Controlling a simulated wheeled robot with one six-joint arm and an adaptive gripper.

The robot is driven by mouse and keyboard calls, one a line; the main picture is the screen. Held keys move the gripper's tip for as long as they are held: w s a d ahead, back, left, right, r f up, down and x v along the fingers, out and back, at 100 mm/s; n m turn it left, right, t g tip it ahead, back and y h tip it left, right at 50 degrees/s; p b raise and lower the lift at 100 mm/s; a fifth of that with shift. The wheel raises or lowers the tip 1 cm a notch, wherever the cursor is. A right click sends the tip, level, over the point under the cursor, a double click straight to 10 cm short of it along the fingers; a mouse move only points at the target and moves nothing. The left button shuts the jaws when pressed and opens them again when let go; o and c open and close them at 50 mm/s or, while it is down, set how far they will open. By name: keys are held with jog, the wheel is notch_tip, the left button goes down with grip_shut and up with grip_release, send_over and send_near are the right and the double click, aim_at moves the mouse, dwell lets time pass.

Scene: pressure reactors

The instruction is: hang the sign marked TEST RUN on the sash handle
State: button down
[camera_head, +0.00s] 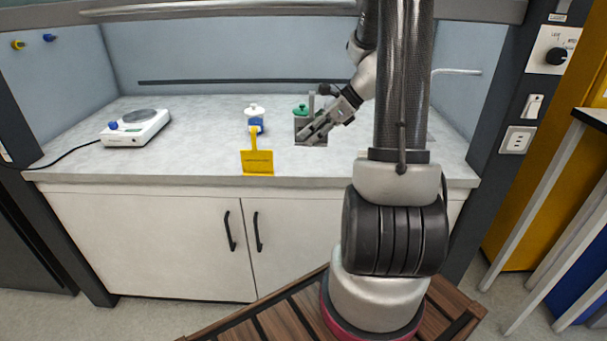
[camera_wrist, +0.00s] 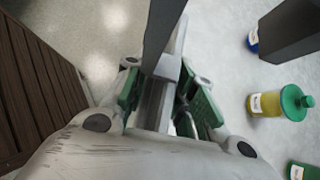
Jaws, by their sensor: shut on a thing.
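My gripper (camera_head: 318,132) is over the bench, in front of the green-lidded vessel. In the wrist view its green-padded fingers (camera_wrist: 160,105) are shut on a grey sign-like piece (camera_wrist: 168,30), seen nearly edge-on. In the head view that piece appears as a grey plate with an upright strip (camera_head: 311,102). Its face and any marking cannot be read. A yellow sign (camera_head: 257,168) with an upright strap is at the bench's front edge; its lettering is too small to read. The sash handle (camera_head: 215,9), a pale horizontal bar, runs across the top of the hood opening, apart from my gripper.
A white hotplate (camera_head: 136,127) stands at the bench's left. A white-lidded vessel (camera_head: 254,112) is behind the yellow sign. A green-lidded vessel (camera_head: 301,109) is close behind the grey piece. The wrist view shows a yellow, green-lidded bottle (camera_wrist: 266,104) and a dark block (camera_wrist: 292,32).

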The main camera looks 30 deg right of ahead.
aim_at(310, 174)
jog(key=shift+f, duration=0.1)
notch_tip(310, 174, down, 10)
jog(key=shift+r, duration=0.25)
dwell(0.4)
jog(key=shift+f, duration=0.2)
jog(key=c, duration=1.2)
grip_release()
jog(key=v, duration=0.7)
jog(key=shift+s+r, duration=0.25)
jog(key=shift+r, duration=0.05)
